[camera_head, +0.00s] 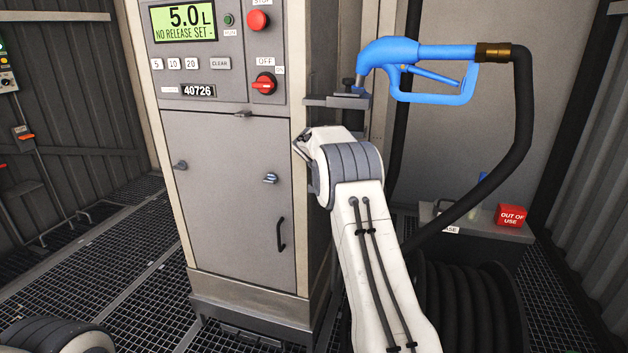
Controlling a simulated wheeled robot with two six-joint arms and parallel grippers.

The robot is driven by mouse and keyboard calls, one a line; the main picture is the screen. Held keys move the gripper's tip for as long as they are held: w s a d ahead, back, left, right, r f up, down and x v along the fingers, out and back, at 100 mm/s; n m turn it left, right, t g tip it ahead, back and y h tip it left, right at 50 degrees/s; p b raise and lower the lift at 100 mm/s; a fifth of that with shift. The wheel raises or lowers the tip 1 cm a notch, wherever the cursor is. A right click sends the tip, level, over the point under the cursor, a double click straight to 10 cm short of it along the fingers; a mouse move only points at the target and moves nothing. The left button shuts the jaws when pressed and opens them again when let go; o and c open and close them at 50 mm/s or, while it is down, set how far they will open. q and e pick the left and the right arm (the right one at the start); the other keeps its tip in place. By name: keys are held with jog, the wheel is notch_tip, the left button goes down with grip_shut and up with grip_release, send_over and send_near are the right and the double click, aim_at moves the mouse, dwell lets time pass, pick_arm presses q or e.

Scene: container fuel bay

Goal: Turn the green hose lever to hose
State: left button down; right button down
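I cannot make out a green hose lever in this view. A blue fuel nozzle (420,52) sits at the upper right, its spout pointing down beside the pump cabinet. A black hose (522,110) runs from its brass collar down to a dark hose reel (470,305). My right arm rises from the bottom centre, in front of the cabinet's right edge. Its gripper is mostly hidden behind the arm; a small dark part shows near the cabinet edge, and its opening cannot be told. Only a rounded piece of my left arm shows at bottom left; its gripper is out of view.
The grey pump cabinet (232,200) has a display reading 5.0 L (185,22), a red OFF switch (265,84) and a black door handle (281,234). A red OUT OF USE block (513,215) sits on a box at right. Grating floor (100,270) is open at left.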

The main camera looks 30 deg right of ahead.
jog(key=shift+w+d+r, duration=0.1)
jog(key=shift+r, duration=0.2)
jog(key=c, duration=0.8)
grip_release()
jog(key=shift+o, duration=0.2)
jog(key=shift+f, duration=0.15)
jog(key=v, duration=1)
jog(key=shift+a, duration=0.25)
